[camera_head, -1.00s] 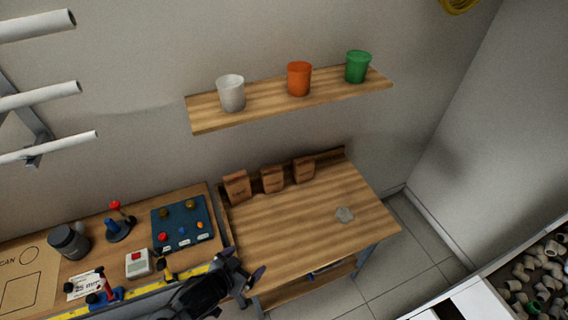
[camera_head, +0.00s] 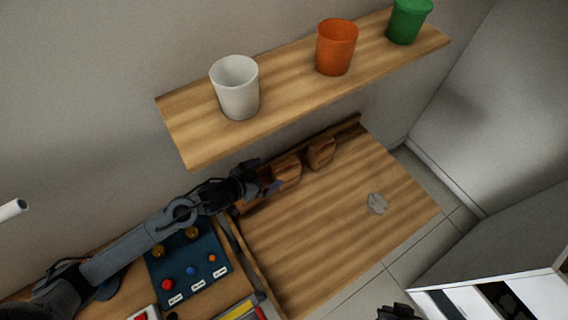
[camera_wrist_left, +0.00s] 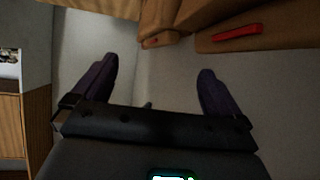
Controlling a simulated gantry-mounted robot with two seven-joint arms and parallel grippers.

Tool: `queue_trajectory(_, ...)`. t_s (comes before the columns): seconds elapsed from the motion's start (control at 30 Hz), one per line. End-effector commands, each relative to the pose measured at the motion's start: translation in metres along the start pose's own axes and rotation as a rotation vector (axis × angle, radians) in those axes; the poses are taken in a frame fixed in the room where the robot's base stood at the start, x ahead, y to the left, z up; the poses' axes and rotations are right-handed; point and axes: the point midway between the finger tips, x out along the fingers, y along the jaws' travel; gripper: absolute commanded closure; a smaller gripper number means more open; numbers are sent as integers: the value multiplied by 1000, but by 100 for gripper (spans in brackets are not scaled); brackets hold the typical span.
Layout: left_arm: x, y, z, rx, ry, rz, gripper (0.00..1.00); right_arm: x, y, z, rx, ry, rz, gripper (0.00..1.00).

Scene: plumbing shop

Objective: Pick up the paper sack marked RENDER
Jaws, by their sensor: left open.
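Brown paper sacks stand along the back edge of the wooden table. The right one (camera_head: 320,152) and the middle one (camera_head: 288,169) show; the left one (camera_head: 247,199) is partly hidden by my left gripper. Their markings are not legible, so I cannot tell which says RENDER. My left gripper (camera_head: 270,177) is open, at the left and middle sacks; I cannot tell whether it touches them. In the left wrist view its purple fingers (camera_wrist_left: 153,85) are apart with nothing between them. A dark part (camera_head: 398,312) at the bottom edge may be my right gripper.
The table (camera_head: 320,235) is mostly clear, with a grey lump (camera_head: 377,203) at right. Above hangs a shelf (camera_head: 285,98) with a white cup (camera_head: 237,88), an orange cup (camera_head: 336,47) and a green cup (camera_head: 408,22). A blue panel (camera_head: 187,265) lies at lower left.

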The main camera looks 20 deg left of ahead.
Motion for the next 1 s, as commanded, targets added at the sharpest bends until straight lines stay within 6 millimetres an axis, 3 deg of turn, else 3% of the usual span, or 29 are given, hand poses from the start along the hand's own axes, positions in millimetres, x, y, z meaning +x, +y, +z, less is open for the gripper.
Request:
queue_trajectory(0.3,41,0,0,-2,4,2,0,5,1,3,1,-4,3,100)
queue_trajectory(0.63,62,0,0,-1,3,1,0,6,2,4,-2,-4,5,100)
queue_trajectory(1.0,103,0,0,-1,2,1,0,8,1,4,-3,-3,4,100)
